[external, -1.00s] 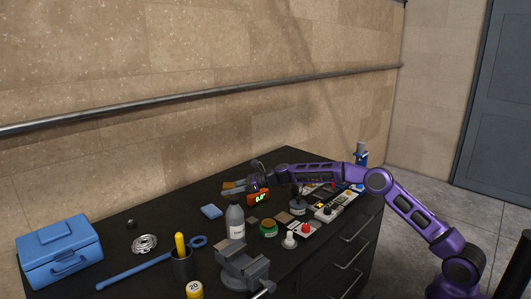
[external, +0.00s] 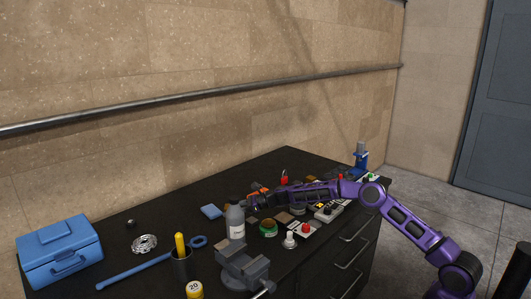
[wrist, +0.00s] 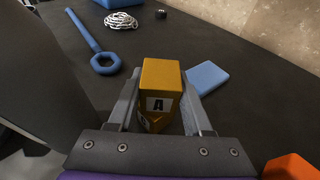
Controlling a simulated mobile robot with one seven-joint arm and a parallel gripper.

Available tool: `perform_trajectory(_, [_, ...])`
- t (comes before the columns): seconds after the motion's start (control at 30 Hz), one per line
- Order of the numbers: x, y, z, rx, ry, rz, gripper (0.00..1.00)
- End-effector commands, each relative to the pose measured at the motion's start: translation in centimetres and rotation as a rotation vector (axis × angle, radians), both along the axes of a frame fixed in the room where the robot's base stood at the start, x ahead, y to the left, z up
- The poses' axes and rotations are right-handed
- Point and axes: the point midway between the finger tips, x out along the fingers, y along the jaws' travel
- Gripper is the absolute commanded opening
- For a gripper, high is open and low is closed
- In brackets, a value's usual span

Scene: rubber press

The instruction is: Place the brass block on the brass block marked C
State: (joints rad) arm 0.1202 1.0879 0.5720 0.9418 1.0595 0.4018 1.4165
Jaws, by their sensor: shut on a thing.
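In the wrist view, a brass block marked A (wrist: 162,74) stands between the two fingers of my gripper (wrist: 160,98), which is shut on it. A second brass block (wrist: 156,125) shows partly below the A label. Its own mark is mostly hidden, so I cannot read it, and I cannot tell if the two blocks touch. In the external view my gripper (external: 254,200) is low over the bench, behind the grey bottle's right side. The blocks are not clear there.
A blue pad (wrist: 208,77) lies just right of the block. A blue wrench (wrist: 105,63) and a metal coil (wrist: 120,20) lie farther off. The grey bottle (external: 235,222), green jar (external: 268,228) and vise (external: 243,268) stand near the gripper. An orange device (wrist: 291,167) is at lower right.

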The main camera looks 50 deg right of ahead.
Motion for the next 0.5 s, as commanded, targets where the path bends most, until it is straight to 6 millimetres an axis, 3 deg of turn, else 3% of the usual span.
perform_trajectory(0.23, [0.01,0.03,-0.14,0.001,-0.001,0.0,0.0])
perform_trajectory(0.27, [-0.01,0.02,-0.26,0.0,0.0,0.0,0.53])
perform_trajectory(0.4, [-0.01,0.02,-0.23,0.0,0.0,0.0,0.79])
perform_trajectory(0.5, [-0.01,0.02,-0.22,0.0,0.0,0.001,0.8])
